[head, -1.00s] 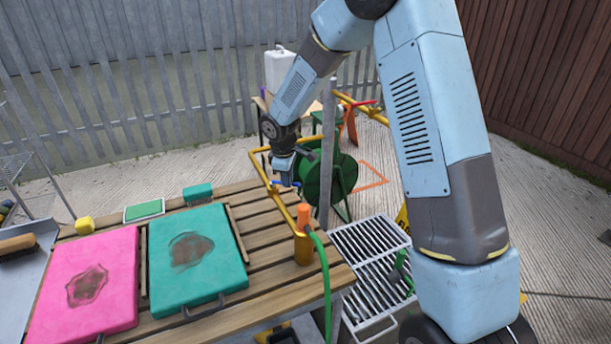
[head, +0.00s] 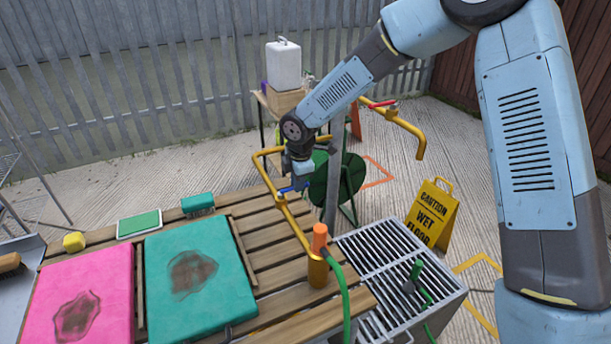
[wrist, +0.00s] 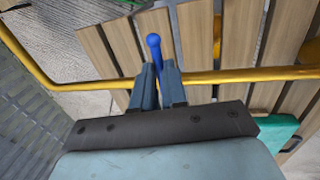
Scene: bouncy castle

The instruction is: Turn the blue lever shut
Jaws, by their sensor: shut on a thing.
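The blue lever (wrist: 153,44) shows in the wrist view as a round-ended handle between the tips of my gripper (wrist: 158,72). It is on the yellow pipe (wrist: 240,76), which runs across the slatted wooden table. In the head view the blue lever (head: 292,188) sits on the pipe beneath my gripper (head: 300,178), which reaches down from the far side of the table. The fingers are closed around the lever. The lever's pivot and valve body are mostly hidden by the fingers.
Pink (head: 84,290) and teal (head: 190,270) pads lie on the table (head: 270,240). An orange-topped fitting (head: 319,240) with a green hose stands at the table's near right corner. A metal grate (head: 390,260), a yellow wet floor sign (head: 433,215) and a red-handled yellow pipe (head: 400,120) lie to the right.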

